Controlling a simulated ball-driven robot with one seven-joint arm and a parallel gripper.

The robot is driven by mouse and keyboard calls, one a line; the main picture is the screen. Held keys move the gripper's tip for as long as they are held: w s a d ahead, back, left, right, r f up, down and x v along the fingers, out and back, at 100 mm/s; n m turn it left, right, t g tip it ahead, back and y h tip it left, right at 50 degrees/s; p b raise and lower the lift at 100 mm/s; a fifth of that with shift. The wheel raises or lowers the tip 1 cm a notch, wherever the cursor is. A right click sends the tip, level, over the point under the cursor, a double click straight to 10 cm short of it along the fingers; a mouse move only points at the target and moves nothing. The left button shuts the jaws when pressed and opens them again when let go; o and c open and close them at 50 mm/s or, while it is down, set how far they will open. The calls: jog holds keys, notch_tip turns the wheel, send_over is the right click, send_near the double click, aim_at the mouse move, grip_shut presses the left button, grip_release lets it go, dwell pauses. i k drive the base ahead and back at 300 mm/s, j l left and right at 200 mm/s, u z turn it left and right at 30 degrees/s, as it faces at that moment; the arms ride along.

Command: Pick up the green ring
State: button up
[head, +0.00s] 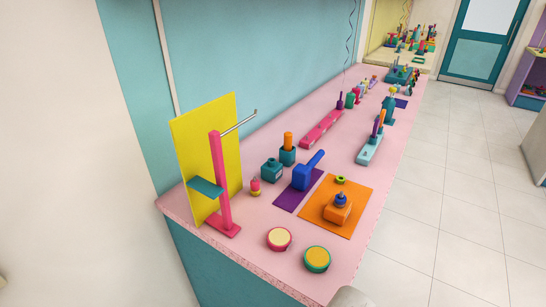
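A small lime-green ring (340,180) with a dark centre lies near the far edge of the orange mat (358,221). It stands apart from the orange block with a blue knob (338,210), which is nearer to me on the same mat. My gripper is not in view. A pale rounded shape at the bottom edge may be part of my arm, but I cannot tell.
The pink counter (303,239) also holds two round tubs, a blue handled block (302,178) on a purple mat, and teal blocks. A pink post with a metal hook (220,180) stands at left before a yellow panel. Open floor lies at right.

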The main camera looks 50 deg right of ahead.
aim_at(340, 180)
jog(key=l+z, duration=0.1)
jog(key=z, duration=1.1)
